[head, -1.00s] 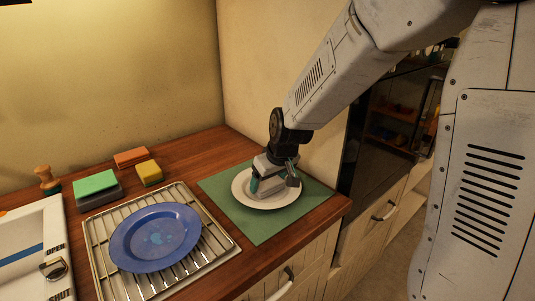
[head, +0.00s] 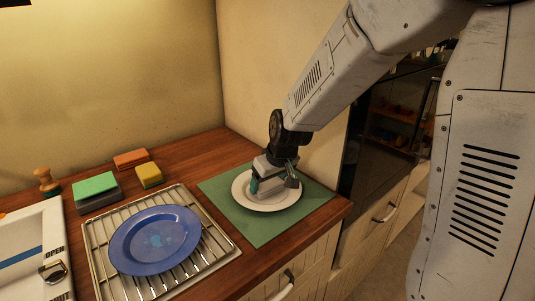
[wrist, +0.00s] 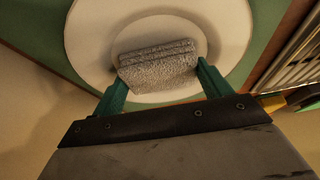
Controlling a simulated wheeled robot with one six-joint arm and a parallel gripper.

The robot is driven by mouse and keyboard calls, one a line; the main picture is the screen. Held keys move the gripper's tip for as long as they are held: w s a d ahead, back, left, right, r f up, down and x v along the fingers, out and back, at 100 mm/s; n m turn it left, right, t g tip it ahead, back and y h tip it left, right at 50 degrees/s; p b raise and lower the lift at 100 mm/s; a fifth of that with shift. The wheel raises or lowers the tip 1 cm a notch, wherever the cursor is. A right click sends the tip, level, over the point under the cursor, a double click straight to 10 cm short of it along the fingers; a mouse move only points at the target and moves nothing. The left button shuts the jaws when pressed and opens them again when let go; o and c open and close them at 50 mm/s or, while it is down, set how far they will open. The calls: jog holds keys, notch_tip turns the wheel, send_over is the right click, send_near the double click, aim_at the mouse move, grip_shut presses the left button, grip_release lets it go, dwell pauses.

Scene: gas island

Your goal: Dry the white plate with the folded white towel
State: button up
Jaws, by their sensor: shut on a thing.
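The white plate (head: 243,196) lies on a green mat (head: 262,230) on the wooden counter. My gripper (head: 270,188) is low over the plate and hides part of it. In the wrist view, my gripper (wrist: 157,88) is shut on the folded towel (wrist: 158,62), which looks light grey and thick-piled there. The towel is over the middle of the plate (wrist: 90,35) and appears to rest on it. In the head view the towel is mostly hidden by the gripper.
A blue plate (head: 155,240) with wet-looking spots lies on a wire rack (head: 215,252) to the left. Several sponges, including a green one (head: 95,184), and a wooden-handled brush (head: 46,180) stand behind it. The wall is close behind the mat.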

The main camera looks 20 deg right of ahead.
jog(key=shift+w+a, duration=0.15)
jog(key=shift+w, duration=0.25)
jog(key=shift+a+f, duration=0.1)
jog(key=shift+a, duration=0.05)
jog(key=shift+s+r, duration=0.2)
jog(key=shift+s, duration=0.25)
jog(key=shift+s+d+f, duration=0.15)
jog(key=shift+s+d, duration=0.1)
jog(key=shift+w, duration=0.15)
jog(key=shift+w+a, duration=0.1)
jog(key=shift+w, duration=0.4)
jog(key=shift+w+a+r, duration=0.1)
jog(key=shift+w+r, duration=0.05)
jog(key=shift+r, duration=0.15)
notch_tip(320, 180, up, 2)
jog(key=shift+r, duration=2.85)
